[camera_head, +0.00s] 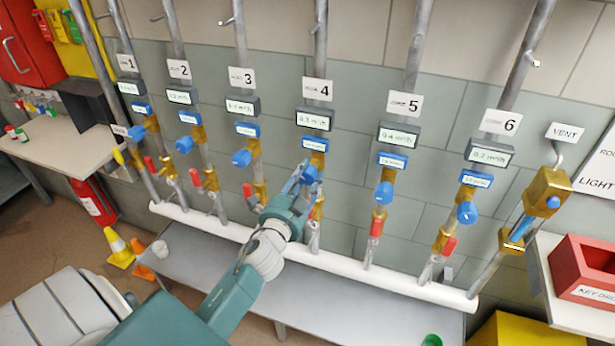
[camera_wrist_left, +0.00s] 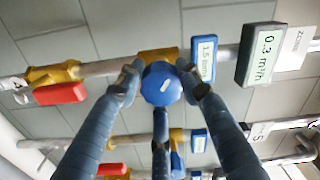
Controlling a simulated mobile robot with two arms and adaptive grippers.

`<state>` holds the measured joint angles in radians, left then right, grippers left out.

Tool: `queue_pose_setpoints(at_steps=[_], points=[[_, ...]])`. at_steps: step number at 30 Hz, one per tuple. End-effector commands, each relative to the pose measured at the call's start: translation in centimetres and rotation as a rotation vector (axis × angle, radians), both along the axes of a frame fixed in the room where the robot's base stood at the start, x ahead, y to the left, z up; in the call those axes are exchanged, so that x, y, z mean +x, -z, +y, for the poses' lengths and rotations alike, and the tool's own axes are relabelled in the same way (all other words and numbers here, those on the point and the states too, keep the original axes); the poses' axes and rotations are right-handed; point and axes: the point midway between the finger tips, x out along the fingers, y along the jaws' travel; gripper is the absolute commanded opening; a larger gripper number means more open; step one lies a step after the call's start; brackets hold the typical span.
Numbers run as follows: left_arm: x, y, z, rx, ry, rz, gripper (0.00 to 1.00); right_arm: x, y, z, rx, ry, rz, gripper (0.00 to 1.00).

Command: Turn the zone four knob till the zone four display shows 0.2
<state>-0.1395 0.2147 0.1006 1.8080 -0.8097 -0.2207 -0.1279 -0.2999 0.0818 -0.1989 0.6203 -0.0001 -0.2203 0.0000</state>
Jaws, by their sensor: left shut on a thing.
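The zone four display (camera_head: 314,119) is a dark box on the fourth pipe, under the white 4 sign (camera_head: 317,90). In the left wrist view the display (camera_wrist_left: 261,54) reads 0.3 m³/h. The blue zone four knob (camera_head: 311,175) sits below it on a brass valve body, and it also shows in the left wrist view (camera_wrist_left: 161,84). My left gripper (camera_head: 303,177) is shut on this knob, its fingers on both sides and a third finger beneath, seen in the left wrist view (camera_wrist_left: 160,85). My right gripper is not in view.
Similar pipes with blue knobs stand on both sides, such as the zone three knob (camera_head: 241,158) and zone five knob (camera_head: 384,193). A red lever (camera_wrist_left: 60,93) is on the zone four pipe. A white horizontal pipe (camera_head: 340,264) runs below, above a grey bench (camera_head: 350,308).

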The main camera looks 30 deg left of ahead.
Motion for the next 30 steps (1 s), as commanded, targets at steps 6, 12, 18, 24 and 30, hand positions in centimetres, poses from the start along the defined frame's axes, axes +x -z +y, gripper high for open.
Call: queue_pose_setpoints(at_steps=[6,12,18,24,30], points=[[-0.1,0.2,0.2,-0.001,-0.006,0.005,0.47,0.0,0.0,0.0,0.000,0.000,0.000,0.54],[0.0,0.1,0.1,-0.002,-0.003,0.002,0.54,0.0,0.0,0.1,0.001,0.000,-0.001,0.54],[-0.4,0.1,-0.1,-0.003,-0.001,0.001,0.54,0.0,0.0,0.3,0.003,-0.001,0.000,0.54],[-3.6,0.3,-0.8,-0.006,-0.002,0.004,0.54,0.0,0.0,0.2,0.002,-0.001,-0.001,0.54],[-7.9,0.3,-1.7,-0.006,-0.005,0.004,0.54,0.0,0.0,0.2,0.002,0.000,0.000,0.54]])
